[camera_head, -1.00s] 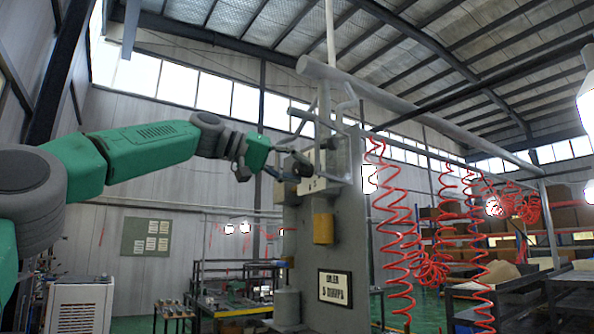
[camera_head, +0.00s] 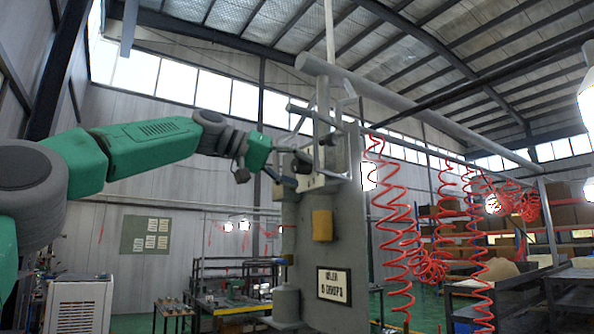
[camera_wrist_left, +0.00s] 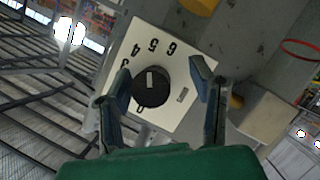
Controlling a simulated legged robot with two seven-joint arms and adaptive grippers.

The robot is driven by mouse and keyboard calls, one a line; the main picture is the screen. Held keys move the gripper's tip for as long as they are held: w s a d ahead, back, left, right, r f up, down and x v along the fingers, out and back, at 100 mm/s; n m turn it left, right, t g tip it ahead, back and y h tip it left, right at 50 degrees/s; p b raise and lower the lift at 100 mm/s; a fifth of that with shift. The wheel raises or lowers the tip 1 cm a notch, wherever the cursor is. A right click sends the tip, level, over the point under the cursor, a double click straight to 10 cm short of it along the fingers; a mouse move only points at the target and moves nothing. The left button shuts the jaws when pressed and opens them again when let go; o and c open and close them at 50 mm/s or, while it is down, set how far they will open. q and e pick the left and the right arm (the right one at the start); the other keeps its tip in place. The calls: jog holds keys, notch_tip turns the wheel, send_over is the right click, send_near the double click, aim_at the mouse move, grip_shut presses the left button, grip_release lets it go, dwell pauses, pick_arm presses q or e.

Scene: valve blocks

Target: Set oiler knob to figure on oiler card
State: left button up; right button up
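The oiler knob (camera_wrist_left: 152,94) is round and black with a white mark, on a white dial plate (camera_wrist_left: 178,62) with printed figures, in the left wrist view. The mark points up the picture, roughly toward the 4 and 5. My left gripper (camera_wrist_left: 162,72) is open, with one finger on each side of the knob. The left finger is close to the knob's edge; the right finger stands apart from it. In the head view my left gripper (camera_head: 280,176) is at the dial plate (camera_head: 313,183). The oiler card (camera_head: 334,286) hangs low on the grey panel; it appears to read 5 drops.
The grey panel (camera_head: 345,235) carries a yellow block (camera_head: 322,225) below the dial. A metal pipe frame (camera_head: 322,110) stands close above my gripper. Red coiled hoses (camera_head: 395,230) hang to the right. Workbenches (camera_head: 235,305) stand behind.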

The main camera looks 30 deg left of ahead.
pick_arm(q)
jog(key=v, duration=1.2)
jog(key=shift+a, duration=0.25)
jog(key=shift+w+d, duration=0.1)
jog(key=shift+d, duration=0.05)
jog(key=shift+f, duration=0.1)
